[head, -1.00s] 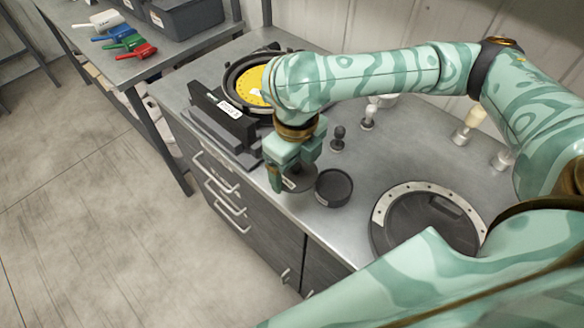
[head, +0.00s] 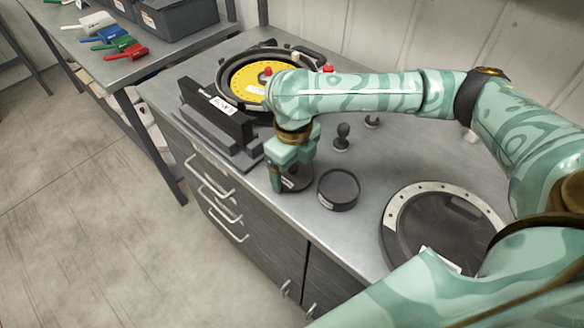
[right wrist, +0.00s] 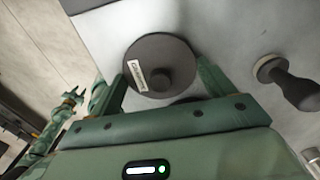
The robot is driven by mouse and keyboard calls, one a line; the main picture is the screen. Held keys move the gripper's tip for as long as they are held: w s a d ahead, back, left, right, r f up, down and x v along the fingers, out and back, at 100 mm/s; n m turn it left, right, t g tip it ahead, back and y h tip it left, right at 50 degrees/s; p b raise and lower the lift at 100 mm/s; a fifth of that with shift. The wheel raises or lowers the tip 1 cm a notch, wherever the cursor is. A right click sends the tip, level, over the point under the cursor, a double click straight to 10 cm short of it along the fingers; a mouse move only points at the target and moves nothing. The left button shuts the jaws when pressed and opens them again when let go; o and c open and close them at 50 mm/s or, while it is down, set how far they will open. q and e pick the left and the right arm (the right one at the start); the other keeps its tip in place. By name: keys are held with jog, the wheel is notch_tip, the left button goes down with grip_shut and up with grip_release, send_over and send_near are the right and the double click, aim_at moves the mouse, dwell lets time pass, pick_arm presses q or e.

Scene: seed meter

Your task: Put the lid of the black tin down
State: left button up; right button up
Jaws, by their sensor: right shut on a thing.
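The black tin (head: 338,190) stands on the metal bench, a dark round cup with a pale label low on its side. My right gripper (head: 289,180) is just left of it, pointing down near the bench's front edge. It is shut on the tin's lid (head: 299,180). In the right wrist view the lid (right wrist: 151,52) is a dark disc with a knob and a white label, between the two fingers of the right gripper (right wrist: 163,88). I cannot tell whether the lid touches the bench. My left gripper (right wrist: 72,98) shows small at the wrist view's left; its jaw state is unclear.
A seed meter with a yellow disc (head: 243,84) and a black stand (head: 215,112) are behind and left. A dark-knobbed stamp (head: 342,137) stands behind the tin. A large black ring-edged cover (head: 405,200) lies to the right. Bare bench lies between it and the tin.

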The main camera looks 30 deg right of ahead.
aim_at(293, 167)
jog(key=shift+r, duration=0.15)
jog(key=o, duration=0.9)
notch_tip(293, 167, up, 12)
jog(key=p, duration=0.5)
